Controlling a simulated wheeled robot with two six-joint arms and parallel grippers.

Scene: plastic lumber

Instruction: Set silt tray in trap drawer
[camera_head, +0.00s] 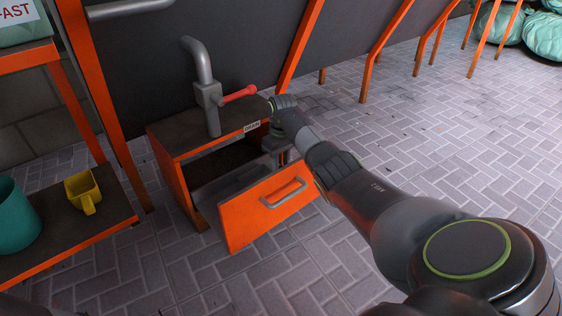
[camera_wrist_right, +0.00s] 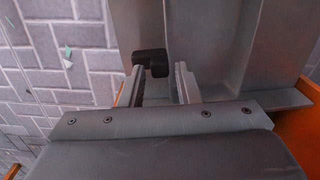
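The trap drawer (camera_head: 251,225) is pulled out of an orange and dark cabinet, with a grey bar handle on its orange front. A grey metal piece (camera_head: 229,183) shows inside it; I cannot tell whether this is the silt tray or the drawer's own wall. My right gripper (camera_head: 275,146) is low at the drawer's right side, partly hidden by my arm. In the right wrist view, the gripper (camera_wrist_right: 162,82) has its fingers apart, with a small black block (camera_wrist_right: 150,62) at the tips. The block is against a grey metal wall (camera_wrist_right: 233,45). My left gripper is out of view.
A grey pipe with a red lever (camera_head: 239,94) stands on the cabinet (camera_head: 180,137). A low shelf (camera_head: 120,205) at left holds a teal pot (camera_head: 14,215) and a yellow cup (camera_head: 84,190). Orange posts stand behind. The brick floor (camera_head: 460,150) at right is clear.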

